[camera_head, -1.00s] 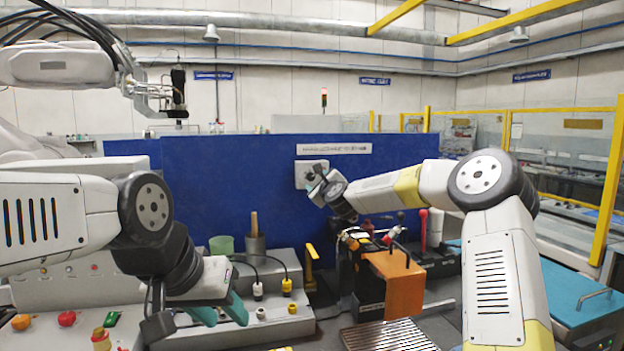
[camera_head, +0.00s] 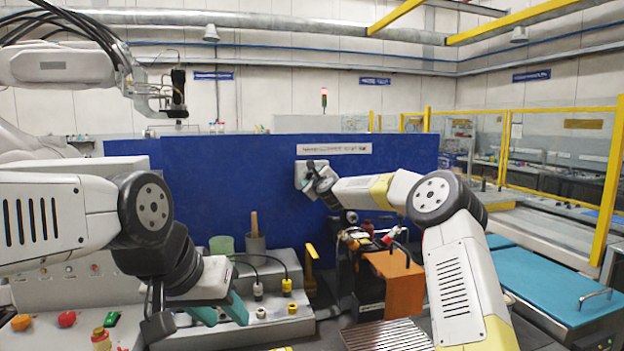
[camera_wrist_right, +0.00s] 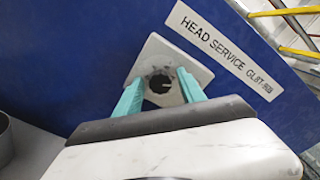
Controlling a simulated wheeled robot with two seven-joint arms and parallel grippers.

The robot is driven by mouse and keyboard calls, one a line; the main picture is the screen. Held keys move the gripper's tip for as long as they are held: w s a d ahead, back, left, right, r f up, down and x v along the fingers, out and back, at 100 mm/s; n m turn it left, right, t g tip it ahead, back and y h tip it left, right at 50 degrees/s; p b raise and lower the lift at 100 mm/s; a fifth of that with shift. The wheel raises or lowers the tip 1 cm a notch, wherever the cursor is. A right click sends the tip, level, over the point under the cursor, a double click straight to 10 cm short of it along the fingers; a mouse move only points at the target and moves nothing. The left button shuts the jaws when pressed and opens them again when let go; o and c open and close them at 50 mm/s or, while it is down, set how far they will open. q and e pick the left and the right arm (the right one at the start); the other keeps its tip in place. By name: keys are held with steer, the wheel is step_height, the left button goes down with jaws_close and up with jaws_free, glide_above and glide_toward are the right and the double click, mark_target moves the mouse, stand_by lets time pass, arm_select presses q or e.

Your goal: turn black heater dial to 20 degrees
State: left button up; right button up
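The black heater dial (camera_wrist_right: 160,84) sits on a light grey square plate (camera_wrist_right: 152,54) on the blue panel. In the right wrist view it lies between the two teal fingers of my right gripper (camera_wrist_right: 160,95), which are apart, one on each side of it. I cannot tell whether they touch it. A small pale mark shows on the dial. In the head view the plate (camera_head: 300,174) is partly covered by my right gripper (camera_head: 312,184). My left gripper (camera_head: 222,310) has its teal fingers apart and empty, low over the grey bench.
The blue panel (camera_head: 240,190) carries a white label strip (camera_head: 335,149) above the plate. An orange block (camera_head: 400,285), a yellow handle (camera_head: 311,265) and cups stand below. A grey bench fixture (camera_head: 275,320) holds cables and plugs. A blue-topped unit (camera_head: 550,280) is at right.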

jaws_close()
steer(key=shift+n, duration=0.3)
